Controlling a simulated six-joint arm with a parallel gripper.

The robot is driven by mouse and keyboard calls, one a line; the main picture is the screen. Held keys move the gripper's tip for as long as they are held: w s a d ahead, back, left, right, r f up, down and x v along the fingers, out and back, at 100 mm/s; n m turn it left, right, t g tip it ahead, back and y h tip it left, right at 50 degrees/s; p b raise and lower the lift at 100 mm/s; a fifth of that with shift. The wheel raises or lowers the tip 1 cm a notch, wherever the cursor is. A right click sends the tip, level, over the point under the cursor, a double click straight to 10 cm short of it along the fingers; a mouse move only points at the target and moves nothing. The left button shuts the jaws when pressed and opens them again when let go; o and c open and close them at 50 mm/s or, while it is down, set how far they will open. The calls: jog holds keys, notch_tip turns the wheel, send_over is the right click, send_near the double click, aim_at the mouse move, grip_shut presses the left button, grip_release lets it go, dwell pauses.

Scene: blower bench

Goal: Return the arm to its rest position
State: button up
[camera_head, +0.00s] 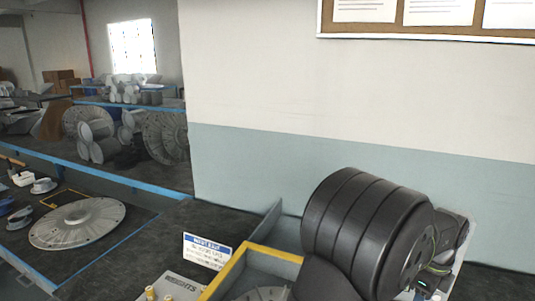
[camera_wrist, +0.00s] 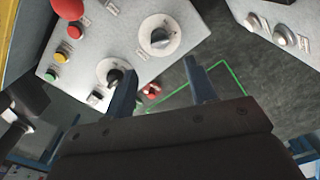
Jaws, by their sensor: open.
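My gripper (camera_wrist: 158,70) shows in the wrist view with its two fingers apart and nothing held between them. It is over a grey control panel (camera_wrist: 135,40) and the dark bench top. The left finger is close to a knob with a black pointer (camera_wrist: 114,76) and partly overlaps it; I cannot tell whether they touch. A second knob (camera_wrist: 159,35) sits farther up the panel. The gripper's fingers do not show in the head view.
The panel carries a red button (camera_wrist: 68,9), a yellow button (camera_wrist: 74,31) and a green button (camera_wrist: 50,75). A small red part (camera_wrist: 152,91) lies by a green outline. In the head view, a grey disc (camera_head: 78,222) lies left, and a yellow-edged frame (camera_head: 228,272) and a sign (camera_head: 206,250) stand front.

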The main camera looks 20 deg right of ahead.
notch_tip(320, 180, down, 11)
jog(key=shift+r, duration=0.2)
jog(key=shift+r+n, duration=0.15)
jog(key=shift+n, duration=0.55)
jog(key=n, duration=0.8)
jog(key=shift+n, duration=0.3)
jog(key=shift+r, duration=1.9)
jog(key=shift+o, duration=0.2)
